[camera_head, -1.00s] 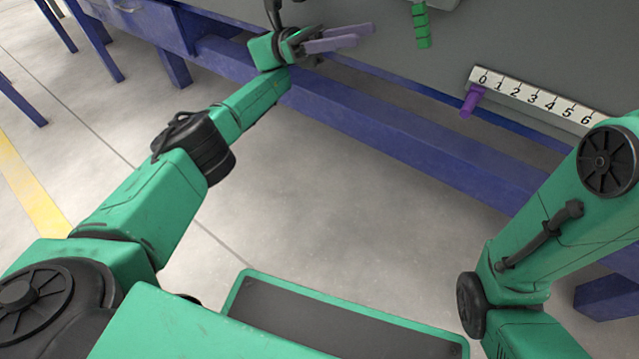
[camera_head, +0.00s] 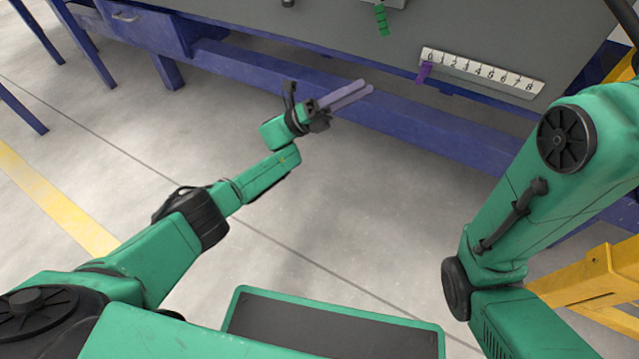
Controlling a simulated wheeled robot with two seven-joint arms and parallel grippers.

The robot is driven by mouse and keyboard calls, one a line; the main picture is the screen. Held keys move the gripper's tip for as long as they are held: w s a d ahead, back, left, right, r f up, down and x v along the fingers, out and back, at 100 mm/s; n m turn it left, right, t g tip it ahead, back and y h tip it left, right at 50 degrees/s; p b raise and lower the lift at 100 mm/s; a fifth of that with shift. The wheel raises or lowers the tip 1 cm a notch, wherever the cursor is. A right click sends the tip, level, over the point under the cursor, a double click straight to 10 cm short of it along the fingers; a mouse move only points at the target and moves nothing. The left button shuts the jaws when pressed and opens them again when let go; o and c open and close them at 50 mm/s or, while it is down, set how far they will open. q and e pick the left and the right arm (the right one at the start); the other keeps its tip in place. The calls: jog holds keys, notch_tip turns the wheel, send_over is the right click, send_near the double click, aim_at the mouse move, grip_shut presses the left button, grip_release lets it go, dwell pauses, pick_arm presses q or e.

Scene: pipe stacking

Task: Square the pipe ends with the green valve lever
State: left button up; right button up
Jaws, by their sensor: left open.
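The green lever (camera_head: 381,20) hangs at the top edge of the view, against the grey panel of the bench; what it is fixed to is mostly cut off. No pipe ends can be made out. My left gripper (camera_head: 366,87) is in front of the blue bench rail, below and a little left of the green lever, apart from it. Its two pale purple fingers point right, with a narrow gap and nothing between them. My right arm (camera_head: 540,190) comes in at the right, but its gripper is out of view.
A white scale with numbers (camera_head: 485,73) lies on the grey panel (camera_head: 480,30), with a purple lever (camera_head: 424,72) at its zero end. The blue rail (camera_head: 270,73) runs along the bench. A yellow frame (camera_head: 590,278) stands at the right. The floor between is clear.

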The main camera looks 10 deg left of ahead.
pick_arm(q)
jog(key=s+d+f+n+t+y+p, duration=0.25)
jog(key=n+t+y+p, duration=0.3)
jog(key=n, duration=0.75)
jog(key=s+d+f+n+t+y+p, duration=0.1)
jog(key=s+f+n+t+y+p, duration=0.15)
jog(key=n+t+y+p, duration=0.65)
jog(key=s+a+f+n+g+y+p, duration=0.1)
jog(key=s+a+n+g+p, duration=0.1)
jog(key=s+n, duration=0.4)
jog(key=s+a+f+n+g+y+p, duration=0.2)
jog(key=s+a+n+g, duration=0.2)
jog(key=s+n+g, duration=0.2)
jog(key=n, duration=0.2)
jog(key=shift+s+a+f+n, duration=0.2)
jog(key=shift+s+n, duration=0.2)
